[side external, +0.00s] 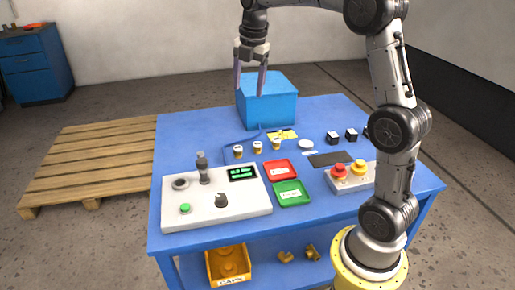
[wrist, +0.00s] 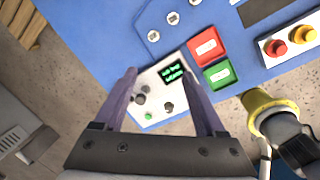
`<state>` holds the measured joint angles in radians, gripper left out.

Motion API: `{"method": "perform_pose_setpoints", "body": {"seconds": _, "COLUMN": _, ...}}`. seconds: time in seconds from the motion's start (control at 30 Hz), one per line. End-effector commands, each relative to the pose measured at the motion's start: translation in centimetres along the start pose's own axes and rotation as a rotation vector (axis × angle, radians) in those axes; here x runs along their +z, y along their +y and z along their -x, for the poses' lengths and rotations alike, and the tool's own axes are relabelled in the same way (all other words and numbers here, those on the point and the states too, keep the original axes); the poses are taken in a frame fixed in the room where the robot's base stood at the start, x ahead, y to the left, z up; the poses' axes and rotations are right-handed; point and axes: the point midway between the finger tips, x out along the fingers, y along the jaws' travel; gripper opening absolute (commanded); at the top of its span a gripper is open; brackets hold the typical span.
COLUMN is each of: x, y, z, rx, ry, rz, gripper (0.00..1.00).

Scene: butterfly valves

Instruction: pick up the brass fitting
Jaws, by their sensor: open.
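Two brass-coloured fittings lie low under the table top: one on the left (side external: 285,257) and one on the right (side external: 312,252). Three small pieces with white tops and brass-brown bodies (side external: 258,147) stand in a row on the table; they also show in the wrist view (wrist: 172,18). I cannot tell which of these is the named brass fitting. My gripper (side external: 250,92) is open and empty, high above the table, in front of the blue box in the side view. In the wrist view its fingers (wrist: 160,80) point down over the control panel, apart from everything.
The blue table (side external: 330,225) carries a white control panel (side external: 235,208), a red tray (side external: 270,174), a green tray (side external: 280,197), a button box (side external: 350,184) and a blue box (side external: 267,100). A yellow caps bin (side external: 213,268) is below. A pallet (side external: 85,170) stands left.

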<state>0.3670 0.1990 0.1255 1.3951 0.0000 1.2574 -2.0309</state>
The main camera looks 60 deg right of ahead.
Motion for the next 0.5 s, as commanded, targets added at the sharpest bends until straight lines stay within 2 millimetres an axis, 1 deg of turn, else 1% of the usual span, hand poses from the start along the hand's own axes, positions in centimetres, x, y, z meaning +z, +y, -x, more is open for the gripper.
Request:
{"method": "perform_pose_setpoints", "body": {"seconds": 0.03, "x": 1.9, "y": 0.5, "z": -2.1, "rx": -0.033, "ry": 0.011, "rz": -0.017, "gripper": 0.72}}
{"method": "perform_pose_setpoints", "body": {"seconds": 0.1, "x": 3.8, "y": 0.7, "z": -4.4, "rx": -0.064, "ry": 0.023, "rz": -0.049, "gripper": 0.72}}
{"method": "perform_pose_setpoints", "body": {"seconds": 0.2, "x": 5.8, "y": 0.5, "z": -7.3, "rx": -0.105, "ry": 0.041, "rz": -0.087, "gripper": 0.72}}
{"method": "perform_pose_setpoints", "body": {"seconds": 0.3, "x": 6.8, "y": -0.3, "z": -9.4, "rx": -0.142, "ry": 0.059, "rz": -0.113, "gripper": 0.72}}
{"method": "perform_pose_setpoints", "body": {"seconds": 0.4, "x": 7.3, "y": -1.0, "z": -10.4, "rx": -0.156, "ry": 0.066, "rz": -0.130, "gripper": 0.72}}
{"method": "perform_pose_setpoints", "body": {"seconds": 0.47, "x": 7.4, "y": -1.1, "z": -11.0, "rx": -0.155, "ry": 0.065, "rz": -0.132, "gripper": 0.72}}
{"method": "perform_pose_setpoints", "body": {"seconds": 0.5, "x": 7.3, "y": -1.2, "z": -11.5, "rx": -0.156, "ry": 0.066, "rz": -0.132, "gripper": 0.72}}
